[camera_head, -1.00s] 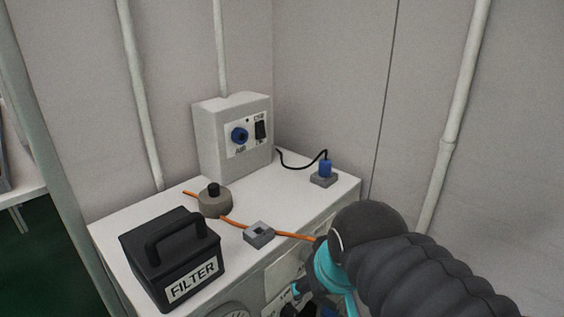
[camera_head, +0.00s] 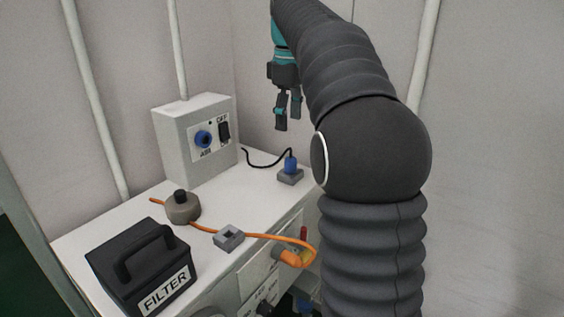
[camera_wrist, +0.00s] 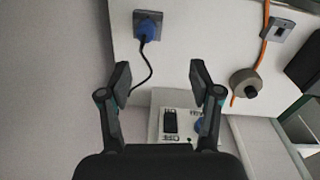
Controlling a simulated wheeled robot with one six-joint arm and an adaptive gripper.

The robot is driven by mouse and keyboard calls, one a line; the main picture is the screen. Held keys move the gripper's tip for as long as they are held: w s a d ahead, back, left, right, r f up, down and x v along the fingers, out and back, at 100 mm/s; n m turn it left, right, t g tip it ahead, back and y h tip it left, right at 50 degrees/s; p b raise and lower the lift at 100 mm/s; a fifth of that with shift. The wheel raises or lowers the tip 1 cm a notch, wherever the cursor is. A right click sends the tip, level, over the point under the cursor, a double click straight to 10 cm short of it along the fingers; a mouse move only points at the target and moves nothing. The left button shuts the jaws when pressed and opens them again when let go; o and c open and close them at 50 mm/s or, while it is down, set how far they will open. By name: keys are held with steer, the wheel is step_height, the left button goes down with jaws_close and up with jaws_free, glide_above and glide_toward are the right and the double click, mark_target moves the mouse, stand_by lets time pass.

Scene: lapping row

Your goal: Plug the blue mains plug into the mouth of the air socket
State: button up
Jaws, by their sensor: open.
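The blue mains plug (camera_head: 290,165) stands upright in a small grey holder (camera_head: 290,177) at the right end of the white bench top. Its black cable runs back toward the socket box; plug and cable also show in the wrist view (camera_wrist: 147,31). The air socket (camera_head: 204,139) is a round blue mouth on the front of the grey box (camera_head: 180,150), left of a black switch. In the wrist view the socket (camera_wrist: 200,125) is partly hidden behind a finger. My gripper (camera_head: 287,125) is open and empty, above the bench behind the plug; its fingers also show in the wrist view (camera_wrist: 162,80).
A black FILTER case (camera_head: 140,262) stands at the bench's front left. An orange hose (camera_head: 205,229) runs past a round weight (camera_head: 183,208) and through a grey clip (camera_head: 229,238), then over the front edge. Wall pipes rise behind.

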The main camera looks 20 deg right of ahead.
mark_target(291, 159)
steer(key=shift+n+g, duration=0.3)
steer(key=shift+n, duration=0.1)
steer(key=f, duration=0.2)
steer(key=w+d+f+b, duration=0.1)
steer(key=f, duration=0.2)
steer(key=w+f+b, duration=0.1)
steer(key=f, duration=0.2)
steer(key=shift+w+d+f, duration=0.15)
steer(key=shift+d+f, duration=0.1)
steer(key=shift+d, duration=0.1)
steer(key=shift+w+d+f+b, duration=0.1)
steer(key=shift+f+b, duration=0.3)
steer(key=shift+f, duration=0.9)
steer(key=shift+w+f+b, duration=0.1)
steer(key=shift+f+b, duration=0.3)
steer(key=shift+f, duration=0.9)
steer(key=shift+c, duration=0.2)
jaws_close()
